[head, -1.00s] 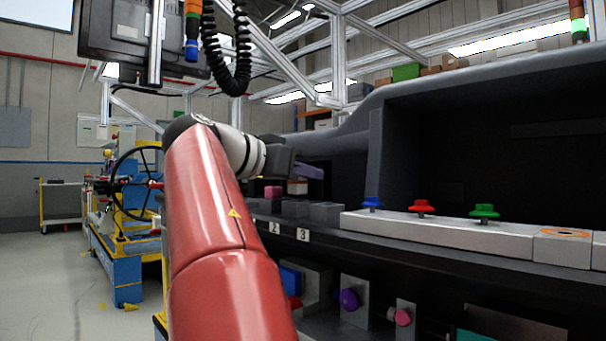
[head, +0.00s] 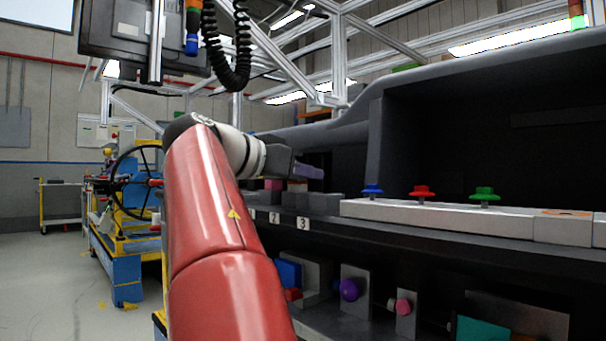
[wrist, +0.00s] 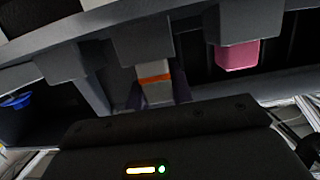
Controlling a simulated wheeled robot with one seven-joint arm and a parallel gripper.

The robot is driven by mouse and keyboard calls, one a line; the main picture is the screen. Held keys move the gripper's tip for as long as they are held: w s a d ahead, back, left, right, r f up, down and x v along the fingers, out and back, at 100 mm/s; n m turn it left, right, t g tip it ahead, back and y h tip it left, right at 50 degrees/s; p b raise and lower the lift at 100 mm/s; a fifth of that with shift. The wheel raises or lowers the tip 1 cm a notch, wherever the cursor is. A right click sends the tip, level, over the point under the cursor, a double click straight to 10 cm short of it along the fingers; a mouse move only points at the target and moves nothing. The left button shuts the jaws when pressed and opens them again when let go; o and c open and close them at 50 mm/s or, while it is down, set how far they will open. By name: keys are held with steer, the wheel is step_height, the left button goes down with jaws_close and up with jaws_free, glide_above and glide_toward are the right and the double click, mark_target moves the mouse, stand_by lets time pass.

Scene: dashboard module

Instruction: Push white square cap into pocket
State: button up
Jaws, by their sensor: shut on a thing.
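My gripper (head: 308,172) has purple fingers and is shut on the white square cap (wrist: 157,92), which shows an orange band in the wrist view. In the head view the cap (head: 297,183) is a small pale patch under the fingers, mostly hidden. It is at the top of the middle grey block (head: 295,200) in a row of blocks. In the wrist view the cap meets the dark block (wrist: 146,42). The pocket itself is hidden, so I cannot tell how deep the cap sits.
A pink square piece (head: 273,184) sits at the neighbouring block to the left. Blue (head: 372,191), red (head: 422,191) and green (head: 484,194) knobs stand on a light rail (head: 440,216) to the right. The dark dashboard overhangs behind.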

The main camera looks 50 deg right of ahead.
steer(key=shift+f+b, duration=0.6)
steer(key=shift+f, duration=0.05)
steer(key=o, duration=1)
steer(key=shift+r, duration=0.1)
steer(key=v, duration=0.7)
steer(key=shift+w+a+r, duration=0.1)
steer(key=shift+a, duration=0.3)
